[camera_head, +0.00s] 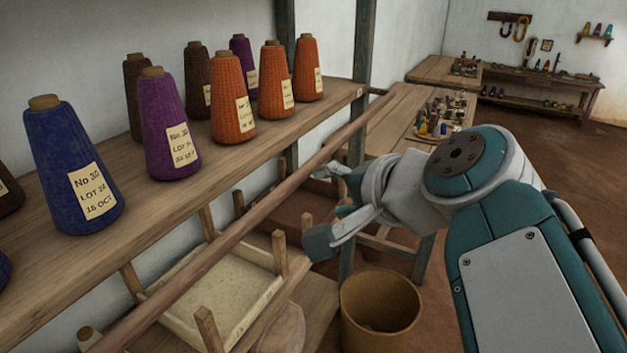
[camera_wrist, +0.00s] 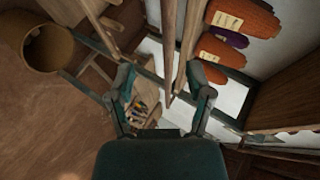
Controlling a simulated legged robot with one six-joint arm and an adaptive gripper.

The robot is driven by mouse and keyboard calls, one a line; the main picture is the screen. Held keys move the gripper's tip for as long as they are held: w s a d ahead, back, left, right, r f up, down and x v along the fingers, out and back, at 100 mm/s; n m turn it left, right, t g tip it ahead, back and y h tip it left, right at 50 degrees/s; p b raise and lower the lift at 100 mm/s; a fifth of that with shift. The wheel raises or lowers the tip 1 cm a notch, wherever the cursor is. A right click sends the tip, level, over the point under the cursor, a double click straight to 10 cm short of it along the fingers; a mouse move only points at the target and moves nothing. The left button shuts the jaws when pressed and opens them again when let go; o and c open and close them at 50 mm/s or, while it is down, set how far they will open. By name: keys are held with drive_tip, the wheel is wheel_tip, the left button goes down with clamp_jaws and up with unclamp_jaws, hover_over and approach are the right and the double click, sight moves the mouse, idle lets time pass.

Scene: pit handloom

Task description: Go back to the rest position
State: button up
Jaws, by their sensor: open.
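My gripper (camera_head: 328,210) is in the middle of the head view, in front of the wooden rail of the shelf and above the round bin. Its fingers are spread apart with nothing between them. In the wrist view my gripper (camera_wrist: 165,88) shows both fingers apart, with a wooden rail running behind the gap. My arm reaches in from the lower right of the head view.
A shelf (camera_head: 225,150) holds several labelled yarn cones, among them a blue cone (camera_head: 72,165). A wooden rail (camera_head: 240,225) runs along its front. A pale tray (camera_head: 225,295) sits below. A round bin (camera_head: 380,308) stands on the floor. Tables (camera_head: 395,118) stand beyond.

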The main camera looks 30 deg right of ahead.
drive_tip(key=s+a+f+n+g+h, duration=0.1)
drive_tip(key=s+a+f+n+g, duration=0.1)
drive_tip(key=f+n, duration=0.4)
drive_tip(key=s+a+f+n+g+h, duration=0.1)
drive_tip(key=s+a+f+n+g, duration=0.1)
drive_tip(key=f+n+g, duration=0.2)
wheel_tip(320, 180, down, 9)
drive_tip(key=n, duration=0.3)
drive_tip(key=shift+s+a+r, duration=0.2)
drive_tip(key=shift+s+a, duration=0.05)
